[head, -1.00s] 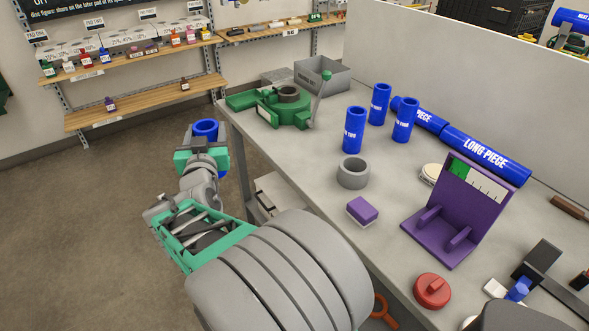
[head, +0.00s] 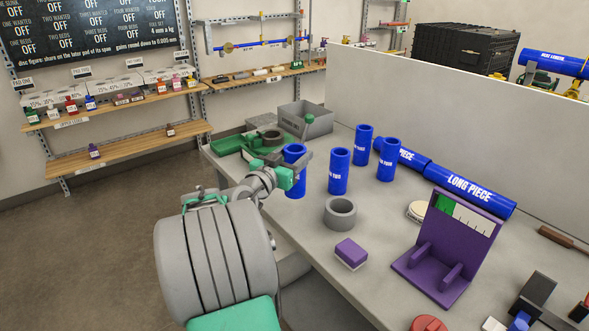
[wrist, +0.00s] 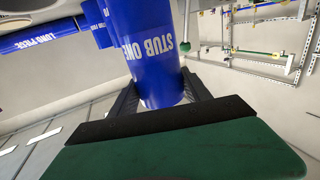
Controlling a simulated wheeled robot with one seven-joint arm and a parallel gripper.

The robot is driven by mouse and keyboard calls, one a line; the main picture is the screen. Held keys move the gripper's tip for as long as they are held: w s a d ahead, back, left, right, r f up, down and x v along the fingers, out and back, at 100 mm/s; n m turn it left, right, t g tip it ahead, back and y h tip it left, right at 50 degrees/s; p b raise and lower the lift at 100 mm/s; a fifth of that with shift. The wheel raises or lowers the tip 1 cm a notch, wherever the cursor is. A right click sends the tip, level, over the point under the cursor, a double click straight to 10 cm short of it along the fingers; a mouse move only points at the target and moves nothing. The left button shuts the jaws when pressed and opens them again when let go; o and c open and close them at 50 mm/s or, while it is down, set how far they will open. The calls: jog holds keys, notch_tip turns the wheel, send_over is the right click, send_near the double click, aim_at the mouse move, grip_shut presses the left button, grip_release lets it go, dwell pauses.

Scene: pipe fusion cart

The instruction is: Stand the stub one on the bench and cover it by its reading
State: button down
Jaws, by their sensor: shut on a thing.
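My gripper (head: 288,172) is shut on the blue stub one (head: 294,186), a hollow tube held upright over the bench's far left part. In the wrist view its label reads "STUB ONE" (wrist: 160,50), between the dark fingers. I cannot tell whether its bottom touches the bench (head: 290,240). A purple stand with a scale and a green band (head: 445,245) stands on the bench at right. A red knobbed lid (head: 428,324) lies at the bottom edge, partly cut off. A pale round disc (head: 417,211) lies beside the stand.
Three blue stubs (head: 340,172) stand right of my gripper. A grey ring (head: 340,213) and purple block (head: 351,253) lie nearer. Long blue pipes (head: 470,188) lie along the partition. Shelves with small bottles (head: 70,105) are at left.

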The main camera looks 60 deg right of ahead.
jog(key=d+f, duration=0.1)
jog(key=f, duration=0.1)
jog(key=w+f, duration=0.1)
jog(key=f, duration=0.1)
jog(key=d+f+p, duration=0.1)
jog(key=shift+w+d+f, duration=0.15)
jog(key=shift+d+f, duration=0.2)
jog(key=shift+f, duration=0.5)
jog(key=shift+c, duration=2.4)
grip_release()
jog(key=shift+r, duration=0.1)
